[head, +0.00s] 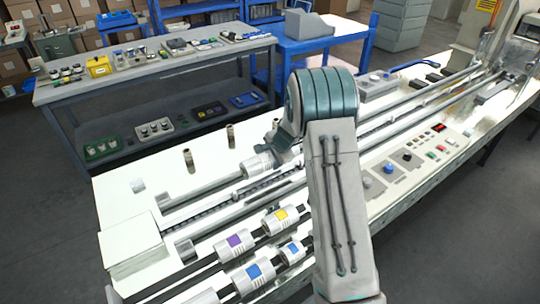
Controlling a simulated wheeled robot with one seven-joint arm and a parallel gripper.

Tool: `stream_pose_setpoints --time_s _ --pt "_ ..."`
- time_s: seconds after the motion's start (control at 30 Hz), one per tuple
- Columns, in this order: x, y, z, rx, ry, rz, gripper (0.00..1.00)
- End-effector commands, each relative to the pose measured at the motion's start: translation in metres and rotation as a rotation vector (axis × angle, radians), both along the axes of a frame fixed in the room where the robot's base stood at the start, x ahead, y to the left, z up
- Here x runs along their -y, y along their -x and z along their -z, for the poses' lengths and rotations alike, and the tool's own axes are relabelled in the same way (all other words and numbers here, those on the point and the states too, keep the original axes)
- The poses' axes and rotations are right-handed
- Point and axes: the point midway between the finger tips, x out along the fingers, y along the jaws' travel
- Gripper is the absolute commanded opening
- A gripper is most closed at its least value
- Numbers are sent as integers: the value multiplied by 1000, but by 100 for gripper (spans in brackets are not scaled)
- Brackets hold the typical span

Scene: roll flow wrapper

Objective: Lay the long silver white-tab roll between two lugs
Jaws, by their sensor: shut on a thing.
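My gripper (281,154) is mostly hidden behind my own arm; only a grey part of it shows, low over the left part of the machine. A pale silver ribbed roll (257,166) is right at its end, and the gripper is shut on it. The roll's right end is hidden by the gripper and arm. Its tab colour cannot be told. Long silver bars (200,187) run lengthwise along the white machine bed (125,196) below it. I cannot tell whether the roll touches the bed, and I cannot make out the lugs clearly.
A white block (133,246) is at the bed's left end. Two upright posts (230,136) stand behind the roll. Buttons (403,158) line the right side.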

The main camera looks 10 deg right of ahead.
Motion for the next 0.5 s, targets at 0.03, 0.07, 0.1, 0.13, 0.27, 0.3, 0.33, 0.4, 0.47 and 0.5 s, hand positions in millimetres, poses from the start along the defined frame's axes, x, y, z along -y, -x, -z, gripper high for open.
stream_pose_setpoints --time_s 0.03,0.07,0.1,0.13,0.27,0.3,0.33,0.4,0.47,0.5 --pt "0 -1 8 3 0 0 8" --pt "0 -1 11 3 0 0 8" --pt "0 -1 16 3 0 0 8" --pt "-1 -1 20 3 0 0 8" --pt "-2 -1 37 2 0 -2 8" --pt "-2 -1 42 2 1 -3 8" --pt "-2 -1 46 2 0 -3 8" --pt "-3 -1 54 2 -1 -4 8" --pt "-3 -1 59 2 -1 -4 8" --pt "-3 -1 63 3 -1 -4 8"
